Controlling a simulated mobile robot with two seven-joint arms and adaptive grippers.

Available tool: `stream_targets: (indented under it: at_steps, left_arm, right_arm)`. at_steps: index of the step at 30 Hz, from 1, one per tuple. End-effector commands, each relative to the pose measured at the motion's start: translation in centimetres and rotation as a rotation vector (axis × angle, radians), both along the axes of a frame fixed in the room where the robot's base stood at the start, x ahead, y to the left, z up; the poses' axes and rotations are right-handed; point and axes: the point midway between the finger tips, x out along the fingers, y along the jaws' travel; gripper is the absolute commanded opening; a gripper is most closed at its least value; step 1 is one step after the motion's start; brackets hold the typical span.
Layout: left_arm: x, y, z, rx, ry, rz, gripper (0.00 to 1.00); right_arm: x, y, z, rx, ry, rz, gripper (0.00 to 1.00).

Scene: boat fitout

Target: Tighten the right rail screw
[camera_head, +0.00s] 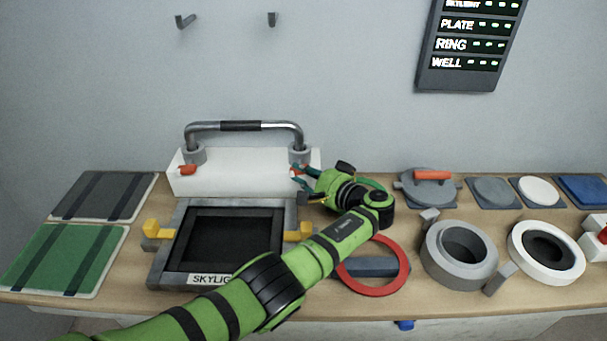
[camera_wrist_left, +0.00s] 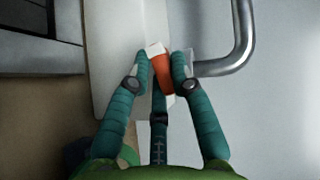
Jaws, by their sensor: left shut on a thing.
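A metal rail (camera_head: 240,126) with a dark middle band stands in two grey sockets on a white block (camera_head: 230,182). A red screw knob (camera_head: 188,170) is on the front of the left socket. The right rail screw, with a red-orange knob (camera_head: 296,170), is at the right socket (camera_head: 299,155), mostly hidden by my left gripper (camera_head: 303,177). In the left wrist view the orange knob (camera_wrist_left: 162,74) lies between the fingertips of my left gripper (camera_wrist_left: 165,68), which is shut on it. The rail (camera_wrist_left: 238,45) bends past on the right there. My right gripper is not in view.
A skylight frame (camera_head: 180,235) with yellow latches is in front of the block. A red ring (camera_head: 403,275) lies partly under my left arm. Grey (camera_head: 460,255) and white (camera_head: 545,250) round fittings stand at right. Green (camera_head: 65,258) and dark (camera_head: 103,196) panels lie at left.

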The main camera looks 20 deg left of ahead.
Motion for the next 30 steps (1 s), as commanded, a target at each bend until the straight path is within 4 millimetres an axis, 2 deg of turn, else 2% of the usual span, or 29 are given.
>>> stream_targets:
  at_steps: [1, 2, 3, 14, 24, 30]
  left_arm:
    - [0.1, 0.0, 0.2, 0.002, -0.004, -0.002, 0.3]
    - [0.1, 0.0, 0.2, 0.002, -0.004, -0.002, 0.42]
    - [0.1, 0.0, 0.2, 0.001, -0.005, -0.002, 0.46]
    - [-0.1, -0.3, 0.1, -0.001, -0.002, -0.002, 0.46]
    - [-2.6, -4.8, 1.1, -0.002, -0.002, -0.004, 0.46]
    - [-3.5, -6.3, 1.4, 0.0, -0.004, -0.002, 0.46]
  right_arm:
    - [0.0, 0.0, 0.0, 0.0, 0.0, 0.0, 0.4]
    - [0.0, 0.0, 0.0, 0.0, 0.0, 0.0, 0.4]
    - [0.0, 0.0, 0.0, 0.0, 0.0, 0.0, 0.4]
    - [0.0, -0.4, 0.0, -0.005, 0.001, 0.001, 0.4]
    - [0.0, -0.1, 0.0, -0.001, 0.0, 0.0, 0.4]
    - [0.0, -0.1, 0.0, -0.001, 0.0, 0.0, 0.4]
